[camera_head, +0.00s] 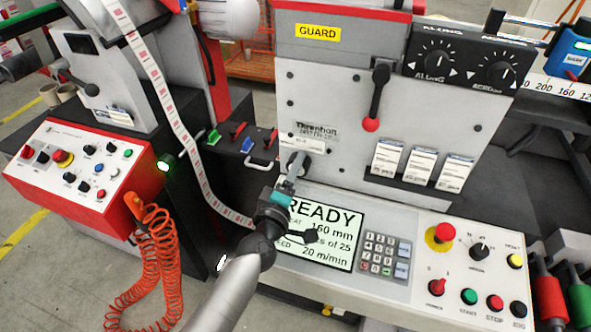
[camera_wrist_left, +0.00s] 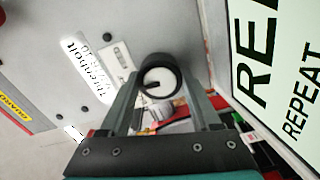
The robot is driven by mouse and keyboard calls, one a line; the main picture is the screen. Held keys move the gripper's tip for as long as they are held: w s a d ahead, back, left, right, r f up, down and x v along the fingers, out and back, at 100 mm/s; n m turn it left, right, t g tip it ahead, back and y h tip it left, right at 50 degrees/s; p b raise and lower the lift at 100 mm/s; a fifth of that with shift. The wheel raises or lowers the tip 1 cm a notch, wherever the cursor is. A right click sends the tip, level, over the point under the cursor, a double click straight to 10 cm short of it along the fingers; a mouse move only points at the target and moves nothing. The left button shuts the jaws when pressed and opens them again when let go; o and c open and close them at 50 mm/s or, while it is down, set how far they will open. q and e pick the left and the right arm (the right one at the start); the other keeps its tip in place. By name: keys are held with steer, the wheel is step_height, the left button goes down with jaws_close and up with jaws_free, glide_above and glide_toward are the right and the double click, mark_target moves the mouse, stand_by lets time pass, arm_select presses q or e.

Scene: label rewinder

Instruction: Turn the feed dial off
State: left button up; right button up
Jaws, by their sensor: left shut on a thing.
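A round dial (camera_wrist_left: 160,78) with a black rim and a pale face with a dark mark sits on the grey machine panel. I take it for the feed dial; its label plate is too small to read. My left gripper (camera_head: 293,168) reaches up to it at the lower edge of the panel and hides much of it in the head view. In the left wrist view the fingers (camera_wrist_left: 163,98) are on either side of the dial, shut on it. I cannot tell which setting the dial points to. My right gripper is not in view.
The READY display (camera_head: 325,228) and keypad (camera_head: 382,253) lie right below the gripper. A red-knobbed lever (camera_head: 375,98) hangs above right. Control buttons (camera_head: 470,297) are at the lower right. A label strip (camera_head: 160,85) runs down on the left. A red control box (camera_head: 85,172) stands farther left.

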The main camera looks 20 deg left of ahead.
arm_select(q)
steer(key=shift+n, duration=0.3)
steer(key=o, duration=1.4)
steer(key=shift+s, duration=0.1)
steer(key=s, duration=1.5)
steer(key=shift+a+b, duration=0.25)
steer(key=shift+b, duration=0.1)
